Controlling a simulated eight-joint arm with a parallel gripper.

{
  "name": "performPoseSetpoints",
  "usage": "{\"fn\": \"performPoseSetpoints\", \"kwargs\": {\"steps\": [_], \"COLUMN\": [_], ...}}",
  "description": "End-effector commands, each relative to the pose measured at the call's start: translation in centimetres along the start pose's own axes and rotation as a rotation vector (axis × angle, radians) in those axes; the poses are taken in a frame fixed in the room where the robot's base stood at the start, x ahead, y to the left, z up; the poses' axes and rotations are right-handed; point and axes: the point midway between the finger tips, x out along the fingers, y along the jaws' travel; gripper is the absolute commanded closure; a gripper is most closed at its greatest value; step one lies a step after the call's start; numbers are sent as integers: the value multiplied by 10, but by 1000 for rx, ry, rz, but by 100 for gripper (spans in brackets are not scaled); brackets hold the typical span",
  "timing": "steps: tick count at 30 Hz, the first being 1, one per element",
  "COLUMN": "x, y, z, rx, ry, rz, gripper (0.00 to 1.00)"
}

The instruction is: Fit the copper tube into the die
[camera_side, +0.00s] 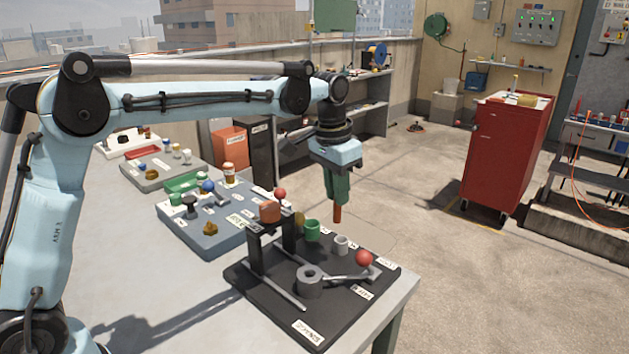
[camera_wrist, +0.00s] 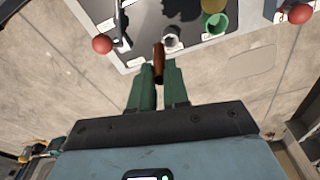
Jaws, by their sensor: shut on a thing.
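My gripper (camera_side: 337,188) points down with its green fingers shut on the copper tube (camera_side: 337,213). The tube hangs upright, its lower end free in the air, near the far right edge of the black board (camera_side: 262,290). In the wrist view the tube (camera_wrist: 158,62) sticks out between the fingers (camera_wrist: 160,88), just left of a small grey cup (camera_wrist: 172,43). On the board stand this grey cup (camera_side: 341,245), a green cup (camera_side: 312,231) and a thick grey ring with a hole (camera_side: 309,284). I cannot tell from the labels which is the die.
A red-knobbed lever (camera_side: 364,258) lies beside the grey ring. A dark frame with a reddish block (camera_side: 270,211) stands on the board. A blue-grey board (camera_side: 205,236) with several parts lies further back. The floor beyond the table's right edge is open.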

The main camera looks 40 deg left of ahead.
Motion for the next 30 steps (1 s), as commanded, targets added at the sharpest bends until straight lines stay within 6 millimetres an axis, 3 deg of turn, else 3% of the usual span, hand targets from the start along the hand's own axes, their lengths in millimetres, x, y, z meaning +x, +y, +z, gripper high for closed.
{"fn": "performPoseSetpoints", "kwargs": {"steps": [6, 12, 18, 30], "x": [-2, 0, 4, 29], "y": [22, 34, 38, 38], "z": [49, 83, 96, 99], "rx": [1, 1, -1, -1], "ry": [0, 0, 0, 0], "rz": [0, 0, 0, 1], "gripper": [100, 100, 100, 100]}}
